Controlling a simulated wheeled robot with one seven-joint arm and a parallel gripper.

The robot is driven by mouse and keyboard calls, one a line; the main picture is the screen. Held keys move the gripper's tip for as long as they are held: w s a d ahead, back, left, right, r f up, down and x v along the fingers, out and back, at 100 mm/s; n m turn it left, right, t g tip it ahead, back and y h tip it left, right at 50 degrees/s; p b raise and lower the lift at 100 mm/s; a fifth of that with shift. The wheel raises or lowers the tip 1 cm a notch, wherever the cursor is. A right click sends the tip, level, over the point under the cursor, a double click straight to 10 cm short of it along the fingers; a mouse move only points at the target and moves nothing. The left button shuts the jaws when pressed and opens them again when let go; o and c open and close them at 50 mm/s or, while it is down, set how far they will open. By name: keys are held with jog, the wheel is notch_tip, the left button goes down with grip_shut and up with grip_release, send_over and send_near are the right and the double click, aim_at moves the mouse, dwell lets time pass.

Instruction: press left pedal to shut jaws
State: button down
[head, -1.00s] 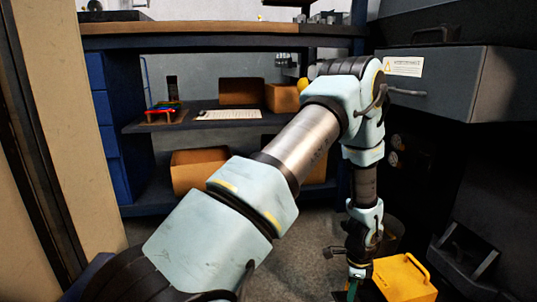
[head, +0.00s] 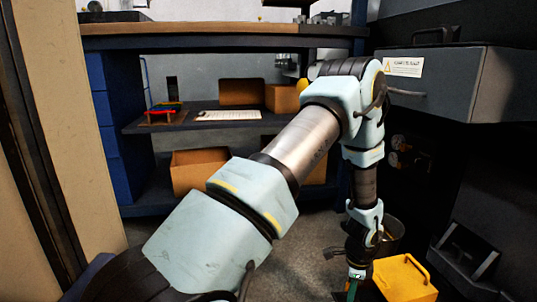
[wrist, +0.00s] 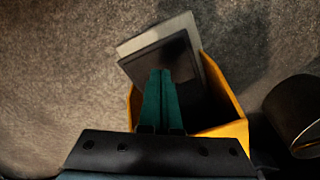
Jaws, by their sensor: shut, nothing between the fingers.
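A yellow pedal housing (head: 403,280) with a handle stands on the floor at the lower right of the head view. In the wrist view the yellow housing (wrist: 233,125) is open at the top of the picture, and a dark pedal plate (wrist: 150,55) with a pale edge sticks out of it. My gripper (wrist: 161,72) points down with its green fingers together and empty. Its fingertips overlap the dark plate; whether they touch it I cannot tell. In the head view my gripper (head: 352,289) is beside the housing's left side, partly cut off by the lower edge.
A dark round bin (wrist: 297,112) stands right of the housing in the wrist view. A grey machine front with a drawer (head: 430,82) rises at the right. A workbench (head: 220,38) with shelves and cardboard boxes (head: 198,172) is behind. Floor left of the housing is clear.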

jog(key=shift+f, duration=0.1)
dwell(0.6)
jog(key=shift+f+b, duration=1.05)
jog(key=shift+f, duration=1.05)
notch_tip(320, 180, up, 10)
jog(key=p, duration=0.8)
jog(key=shift+f, duration=0.35)
